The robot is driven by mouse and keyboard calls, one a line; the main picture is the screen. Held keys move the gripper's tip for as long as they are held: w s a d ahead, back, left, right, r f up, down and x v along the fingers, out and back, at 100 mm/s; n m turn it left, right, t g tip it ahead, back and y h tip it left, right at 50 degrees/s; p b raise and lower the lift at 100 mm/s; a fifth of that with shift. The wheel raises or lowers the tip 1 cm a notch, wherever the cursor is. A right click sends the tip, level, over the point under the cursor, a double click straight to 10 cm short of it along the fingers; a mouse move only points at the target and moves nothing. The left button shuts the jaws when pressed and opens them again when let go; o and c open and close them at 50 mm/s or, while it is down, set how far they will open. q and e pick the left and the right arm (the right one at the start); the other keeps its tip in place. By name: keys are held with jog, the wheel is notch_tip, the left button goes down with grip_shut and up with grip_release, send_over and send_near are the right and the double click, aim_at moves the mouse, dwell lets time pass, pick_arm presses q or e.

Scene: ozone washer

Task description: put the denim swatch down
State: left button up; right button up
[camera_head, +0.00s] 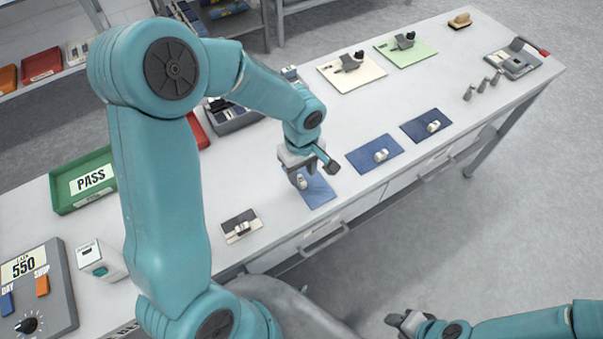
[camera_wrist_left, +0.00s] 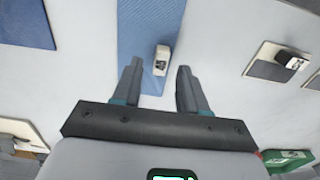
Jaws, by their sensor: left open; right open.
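A blue denim swatch (camera_head: 318,193) lies flat on the white bench, partly hidden under my left gripper (camera_head: 316,176). A small white clip (camera_head: 302,182) sits at its left side. The left wrist view shows the same swatch (camera_wrist_left: 150,25) as a blue strip, with the white clip (camera_wrist_left: 162,60) on its lower right edge. My left gripper (camera_wrist_left: 158,70) is open, its fingers either side of the clip and apart from it. My right gripper (camera_head: 400,322) is open and empty, away from the bench at the bottom.
Two more blue swatches with white clips, a medium one (camera_head: 366,158) and a darker one (camera_head: 418,130), lie to the right. A green PASS tray (camera_head: 66,202) and a grey control box (camera_head: 55,300) stand further left.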

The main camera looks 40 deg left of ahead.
aim_at(301, 180)
pick_arm(q)
notch_tip(301, 180, up, 10)
dwell(0.3)
jog(key=shift+s+f, duration=0.15)
dwell(0.3)
